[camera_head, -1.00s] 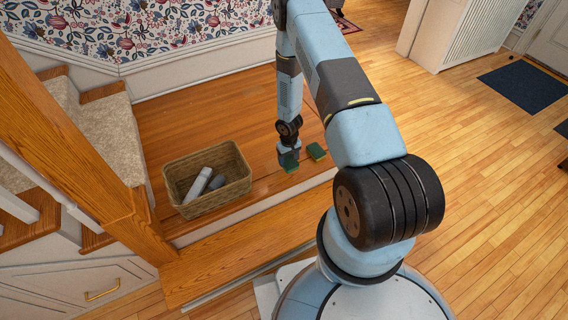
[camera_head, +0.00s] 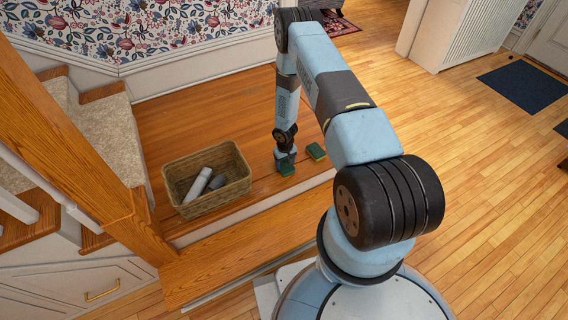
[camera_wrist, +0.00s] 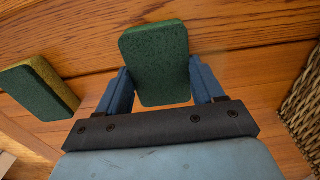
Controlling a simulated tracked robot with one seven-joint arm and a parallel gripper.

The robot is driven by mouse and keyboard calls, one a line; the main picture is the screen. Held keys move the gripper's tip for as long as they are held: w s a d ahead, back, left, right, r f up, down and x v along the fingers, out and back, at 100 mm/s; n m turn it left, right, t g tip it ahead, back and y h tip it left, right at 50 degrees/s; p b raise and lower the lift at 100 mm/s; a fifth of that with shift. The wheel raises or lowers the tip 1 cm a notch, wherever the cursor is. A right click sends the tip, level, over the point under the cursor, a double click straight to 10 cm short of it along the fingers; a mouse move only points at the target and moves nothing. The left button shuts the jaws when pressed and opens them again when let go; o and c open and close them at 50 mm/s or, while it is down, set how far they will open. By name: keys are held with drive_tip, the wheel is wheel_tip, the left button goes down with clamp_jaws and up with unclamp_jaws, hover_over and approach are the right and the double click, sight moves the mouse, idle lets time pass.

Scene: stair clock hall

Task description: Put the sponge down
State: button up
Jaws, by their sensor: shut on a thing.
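My gripper (camera_wrist: 160,88) is shut on a green sponge (camera_wrist: 155,60), one blue finger on each side of it in the wrist view. In the head view the held sponge (camera_head: 287,169) is at the tip of my gripper (camera_head: 286,160), low over the wooden landing (camera_head: 240,110), right of the basket. I cannot tell whether it touches the boards. A second sponge, green and yellow (camera_head: 316,151), lies on the landing to the right of the held one. It also shows at the left in the wrist view (camera_wrist: 40,90).
A wicker basket (camera_head: 215,208) stands on the landing to the left, holding a pale bottle-like item (camera_head: 198,185) and a grey item (camera_head: 217,182). Its side also shows at the right of the wrist view (camera_wrist: 303,105). The landing's front edge is close by. Bare boards lie behind.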

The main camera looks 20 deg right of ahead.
drive_tip(key=o, duration=1.1)
